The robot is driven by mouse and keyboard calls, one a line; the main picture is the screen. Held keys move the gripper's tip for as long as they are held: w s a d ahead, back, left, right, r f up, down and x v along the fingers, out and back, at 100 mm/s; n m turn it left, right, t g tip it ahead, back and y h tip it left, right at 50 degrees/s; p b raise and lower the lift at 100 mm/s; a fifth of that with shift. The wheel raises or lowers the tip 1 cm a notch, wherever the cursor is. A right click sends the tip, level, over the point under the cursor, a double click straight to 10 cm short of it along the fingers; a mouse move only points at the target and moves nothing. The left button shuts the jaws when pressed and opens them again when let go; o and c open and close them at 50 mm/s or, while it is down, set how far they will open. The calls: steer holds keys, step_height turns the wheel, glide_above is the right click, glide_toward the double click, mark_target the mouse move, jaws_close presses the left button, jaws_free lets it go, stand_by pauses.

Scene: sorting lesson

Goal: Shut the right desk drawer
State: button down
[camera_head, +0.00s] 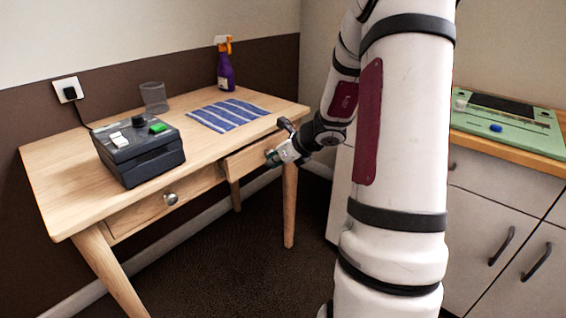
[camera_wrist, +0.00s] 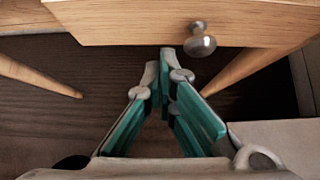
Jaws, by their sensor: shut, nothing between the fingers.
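The right desk drawer (camera_head: 243,161) has a light wooden front. In the head view it appears to stand out a little from the desk, though my arm hides part of it. In the wrist view its front (camera_wrist: 130,22) crosses the top, with a round metal knob (camera_wrist: 201,41). My gripper (camera_head: 271,158) is at the drawer front in the head view. In the wrist view the green-padded fingers (camera_wrist: 168,54) are shut and empty, with their tips by the drawer's lower edge, just left of the knob. I cannot tell whether they touch the front.
The wooden desk (camera_head: 75,165) bears a dark box with buttons (camera_head: 140,150), a clear cup (camera_head: 154,97), a striped blue cloth (camera_head: 228,114) and a purple spray bottle (camera_head: 225,70). The left drawer (camera_head: 140,213) looks closed. A grey cabinet (camera_head: 500,205) stands at right.

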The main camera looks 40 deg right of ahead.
mark_target(257, 161)
steer(key=shift+w+a+r, duration=0.1)
steer(key=shift+w, duration=0.7)
steer(key=shift+w+a+r, duration=0.1)
steer(key=shift+w, duration=0.65)
